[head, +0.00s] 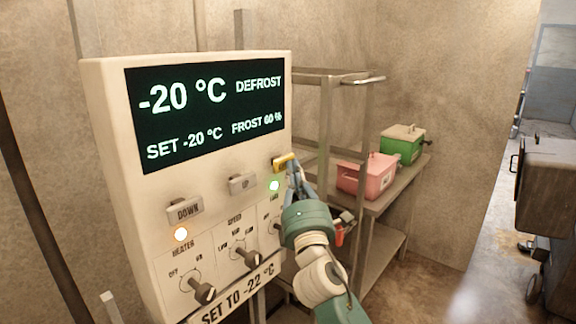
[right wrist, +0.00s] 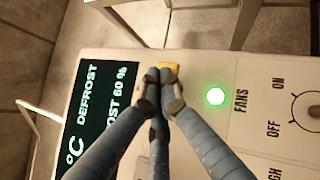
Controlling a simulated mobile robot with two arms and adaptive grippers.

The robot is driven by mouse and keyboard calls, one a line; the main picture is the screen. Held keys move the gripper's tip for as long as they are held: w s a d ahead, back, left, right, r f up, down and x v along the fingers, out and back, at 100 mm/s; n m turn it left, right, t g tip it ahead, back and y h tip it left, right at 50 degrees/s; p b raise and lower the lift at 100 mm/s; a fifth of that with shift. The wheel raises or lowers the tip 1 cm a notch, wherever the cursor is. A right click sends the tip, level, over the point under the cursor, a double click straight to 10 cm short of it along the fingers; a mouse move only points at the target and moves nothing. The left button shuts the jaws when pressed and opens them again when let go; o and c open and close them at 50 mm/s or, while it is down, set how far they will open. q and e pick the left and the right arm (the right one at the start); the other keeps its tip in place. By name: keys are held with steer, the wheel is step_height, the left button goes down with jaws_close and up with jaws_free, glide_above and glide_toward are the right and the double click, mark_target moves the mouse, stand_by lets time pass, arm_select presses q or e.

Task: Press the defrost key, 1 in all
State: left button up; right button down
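The control panel (head: 105,140) faces me. Its display (head: 210,110) reads -20 °C, DEFROST, SET -20 °C, FROST 60 %. The yellow key (head: 283,161) sits below the display's right end, right of the grey UP key (head: 242,183) and DOWN key (head: 185,211). My right gripper (head: 293,172) has its fingertips at the yellow key. In the right wrist view the fingers (right wrist: 162,88) are drawn together with nothing between them and cover most of the yellow key (right wrist: 170,67). Whether they touch it I cannot tell. My left gripper is not in view.
A green lamp (head: 274,185) and an orange lamp (head: 181,234) are lit. Heater (head: 203,292) and speed (head: 249,258) knobs stick out below the keys. Behind, a metal shelf (head: 405,190) holds a pink box (head: 367,176) and a green box (head: 402,145).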

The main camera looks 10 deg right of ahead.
steer(key=shift+s, duration=0.1)
steer(key=shift+s+d+p, duration=0.4)
steer(key=shift+s+d, duration=0.1)
steer(key=shift+s, duration=0.1)
steer(key=s+d, duration=0.1)
steer(key=s, duration=0.1)
steer(key=s+d+p, duration=0.1)
steer(key=s+d, duration=0.1)
steer(key=shift+p, duration=0.3)
stand_by(0.7)
